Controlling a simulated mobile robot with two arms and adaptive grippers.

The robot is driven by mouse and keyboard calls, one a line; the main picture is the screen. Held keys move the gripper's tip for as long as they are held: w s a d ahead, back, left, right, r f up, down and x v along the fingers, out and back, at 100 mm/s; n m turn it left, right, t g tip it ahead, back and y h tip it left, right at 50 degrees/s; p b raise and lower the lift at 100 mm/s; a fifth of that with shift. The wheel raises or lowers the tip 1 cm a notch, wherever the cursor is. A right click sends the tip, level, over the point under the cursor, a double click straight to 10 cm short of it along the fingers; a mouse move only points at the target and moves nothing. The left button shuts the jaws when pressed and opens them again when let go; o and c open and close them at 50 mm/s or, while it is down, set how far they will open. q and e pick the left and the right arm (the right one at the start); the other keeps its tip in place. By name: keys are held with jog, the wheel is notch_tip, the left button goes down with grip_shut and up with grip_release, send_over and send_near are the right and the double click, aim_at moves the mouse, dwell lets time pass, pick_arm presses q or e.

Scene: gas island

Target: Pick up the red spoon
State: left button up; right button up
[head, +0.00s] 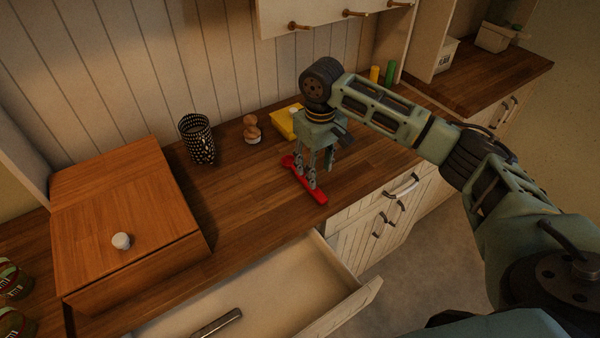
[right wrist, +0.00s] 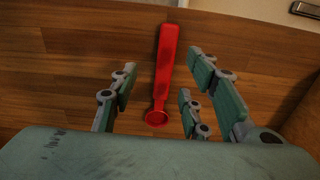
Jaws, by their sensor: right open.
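The red spoon (head: 312,190) lies flat on the wooden countertop (head: 240,190), near its front edge. My right gripper (head: 311,184) points down over the spoon in the head view and hides part of its middle. In the right wrist view the spoon (right wrist: 164,70) runs between the open fingers of my right gripper (right wrist: 158,95). Its round end is nearest the palm and its long handle points away. No finger visibly touches the spoon; the exact height above it is hard to tell. My left gripper is not in view.
A yellow object (head: 283,122), a small wooden item (head: 252,130) and a dark patterned cup (head: 197,139) stand behind the spoon. A wooden box (head: 120,200) is at left. An open drawer (head: 290,270) juts out below the counter. Cabinets (head: 330,15) hang above.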

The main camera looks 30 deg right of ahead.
aim_at(303, 178)
jog(key=shift+s+a+f+p, duration=0.1)
jog(key=shift+s+f+p, duration=0.25)
jog(key=shift+s+f, duration=0.25)
jog(key=f, duration=0.2)
jog(key=f+p, duration=0.1)
jog(key=f, duration=0.1)
jog(key=shift+w+a+f, duration=0.1)
jog(key=shift+w+a, duration=0.2)
jog(key=shift+f, duration=0.4)
jog(key=shift+s+r, duration=0.1)
jog(key=shift+c, duration=0.3)
grip_shut()
